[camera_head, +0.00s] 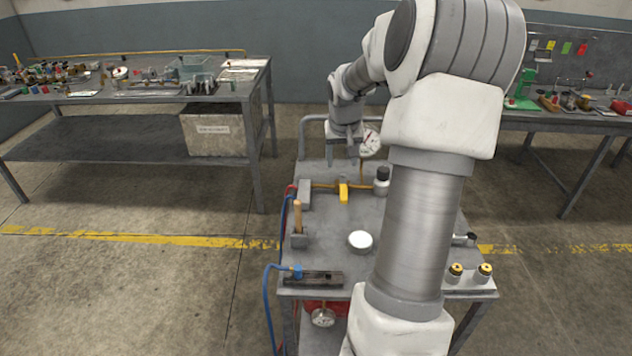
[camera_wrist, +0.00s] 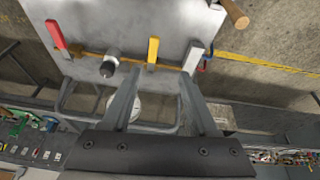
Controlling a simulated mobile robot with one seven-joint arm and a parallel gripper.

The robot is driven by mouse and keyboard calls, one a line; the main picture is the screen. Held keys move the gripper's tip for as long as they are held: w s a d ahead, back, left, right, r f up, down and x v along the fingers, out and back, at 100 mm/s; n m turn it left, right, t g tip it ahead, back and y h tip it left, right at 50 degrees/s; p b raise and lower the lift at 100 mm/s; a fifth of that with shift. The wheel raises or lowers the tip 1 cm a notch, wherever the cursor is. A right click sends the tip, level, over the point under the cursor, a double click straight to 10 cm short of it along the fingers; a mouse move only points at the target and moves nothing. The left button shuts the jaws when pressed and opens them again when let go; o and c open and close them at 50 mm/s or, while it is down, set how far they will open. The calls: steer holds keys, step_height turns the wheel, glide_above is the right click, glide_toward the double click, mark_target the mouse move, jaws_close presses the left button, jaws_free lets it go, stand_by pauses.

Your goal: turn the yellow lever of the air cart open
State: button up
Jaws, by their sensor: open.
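The yellow lever (camera_head: 343,193) stands on the top of the grey air cart (camera_head: 327,225), on a thin brass pipe. In the wrist view the yellow lever (camera_wrist: 153,50) lies just beyond my fingertips, roughly between their lines. My gripper (camera_head: 343,158) is over the far part of the cart, behind the lever. In the wrist view my gripper (camera_wrist: 159,80) has its two fingers spread, with nothing held between them. The fingers appear apart from the lever; the exact gap is hard to tell.
A red lever (camera_wrist: 56,36) and a dark-capped fitting (camera_wrist: 109,65) share the pipe. A pressure gauge (camera_head: 370,142) stands at the cart's far side. A wooden handle (camera_head: 297,216) and a white round knob (camera_head: 360,241) rise from the top. Benches (camera_head: 258,90) stand behind.

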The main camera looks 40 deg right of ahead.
steer(key=d+f, duration=0.1)
steer(key=d, duration=0.2)
steer(key=b, duration=0.2)
glide_toward(343, 193)
steer(key=shift+m, duration=0.4)
steer(key=x, duration=0.8)
steer(key=shift+d+f, duration=0.15)
steer(key=shift+d, duration=0.05)
jaws_close()
stand_by(0.5)
